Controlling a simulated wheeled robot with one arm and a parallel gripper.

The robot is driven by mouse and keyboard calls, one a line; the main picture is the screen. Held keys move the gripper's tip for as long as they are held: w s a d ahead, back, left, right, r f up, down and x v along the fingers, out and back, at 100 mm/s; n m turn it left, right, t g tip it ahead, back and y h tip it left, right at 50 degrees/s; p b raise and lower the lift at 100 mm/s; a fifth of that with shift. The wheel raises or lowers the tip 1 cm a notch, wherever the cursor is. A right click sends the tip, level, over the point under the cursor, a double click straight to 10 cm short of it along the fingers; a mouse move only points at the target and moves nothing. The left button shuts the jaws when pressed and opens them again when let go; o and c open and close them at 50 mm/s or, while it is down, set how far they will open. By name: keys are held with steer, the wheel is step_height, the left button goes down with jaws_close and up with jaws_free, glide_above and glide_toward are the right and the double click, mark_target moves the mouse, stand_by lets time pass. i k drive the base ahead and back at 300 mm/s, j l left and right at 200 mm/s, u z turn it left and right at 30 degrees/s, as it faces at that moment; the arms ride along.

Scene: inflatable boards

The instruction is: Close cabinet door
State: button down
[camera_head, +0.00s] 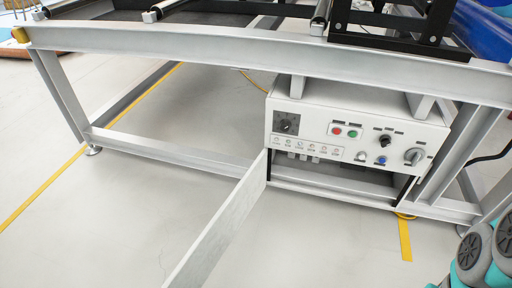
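A light grey control cabinet (359,134) hangs under the metal frame, right of centre. Below the panel is an open compartment (340,177). The cabinet door (220,226) is a flat white panel that stands open, swung out from the compartment's left side toward the camera. Its near end runs out of the bottom of the picture. My gripper is not in view.
A grey metal frame (185,46) with legs surrounds the cabinet. Yellow tape lines (40,190) mark the floor. The floor left of the door and in front of the compartment is clear.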

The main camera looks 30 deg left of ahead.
mark_target(195, 267)
steer(key=k+j, duration=0.1)
steer(key=j, duration=0.35)
steer(key=k+j, duration=0.15)
steer(key=j, duration=0.25)
steer(key=k+j, duration=0.1)
steer(key=j, duration=0.35)
steer(key=k+j, duration=0.1)
steer(key=j, duration=0.3)
steer(key=k+j, duration=0.15)
steer(key=j, duration=0.3)
steer(key=k+j, duration=0.1)
steer(key=j, duration=0.3)
steer(key=k+l+z, duration=0.4)
steer(key=z, duration=0.2)
